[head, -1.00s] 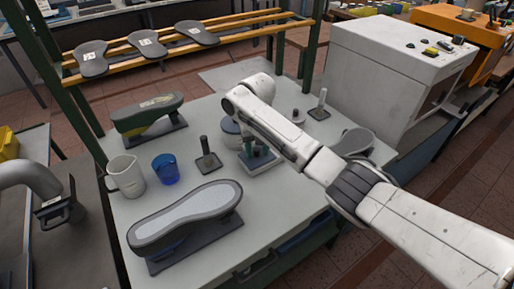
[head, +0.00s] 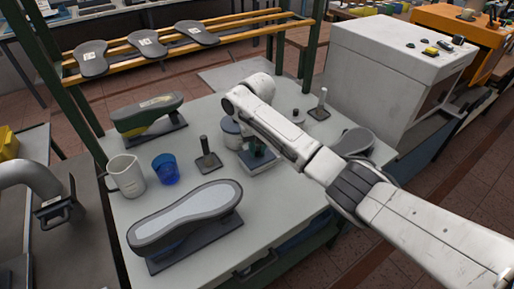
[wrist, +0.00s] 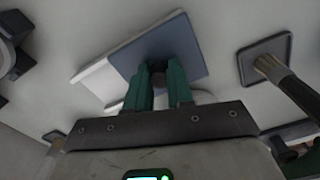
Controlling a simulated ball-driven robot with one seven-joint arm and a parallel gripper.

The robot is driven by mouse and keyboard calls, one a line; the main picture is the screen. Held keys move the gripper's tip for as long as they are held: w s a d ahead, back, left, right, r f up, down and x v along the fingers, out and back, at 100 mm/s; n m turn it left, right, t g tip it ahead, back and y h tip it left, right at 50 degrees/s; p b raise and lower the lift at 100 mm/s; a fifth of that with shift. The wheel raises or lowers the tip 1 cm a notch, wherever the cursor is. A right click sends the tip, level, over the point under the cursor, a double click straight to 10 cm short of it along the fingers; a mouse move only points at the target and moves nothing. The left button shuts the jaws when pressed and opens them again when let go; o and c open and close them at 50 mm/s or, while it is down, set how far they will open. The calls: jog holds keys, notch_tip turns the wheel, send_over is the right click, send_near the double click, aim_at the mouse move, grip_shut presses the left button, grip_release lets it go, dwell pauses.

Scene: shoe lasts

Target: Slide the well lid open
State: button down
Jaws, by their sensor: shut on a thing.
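Whether that strip is the well's rim cannot be told. My gripper (wrist: 159,68) has green fingers shut on a dark knob (wrist: 158,80) over the lid. The fingers hide part of the lid. In the head view my gripper (head: 257,153) shows as dark green at the well.
A round pot (head: 231,135) stands close behind-left of the well. A post on a square base (head: 206,157) is to its left, with a blue cup (head: 165,169) and jug (head: 126,177) beyond. A shoe last (head: 187,216) lies in front. Another post (head: 320,106) stands behind.

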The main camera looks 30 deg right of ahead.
jog(key=d+b, duration=0.1)
jog(key=d, duration=0.7)
jog(key=shift+d, duration=0.4)
jog(key=c, duration=1)
grip_release()
jog(key=shift+d, duration=0.15)
jog(key=shift+r, duration=0.2)
notch_tip(320, 180, up, 10)
jog(key=shift+r+b, duration=0.25)
jog(key=shift+b, duration=0.35)
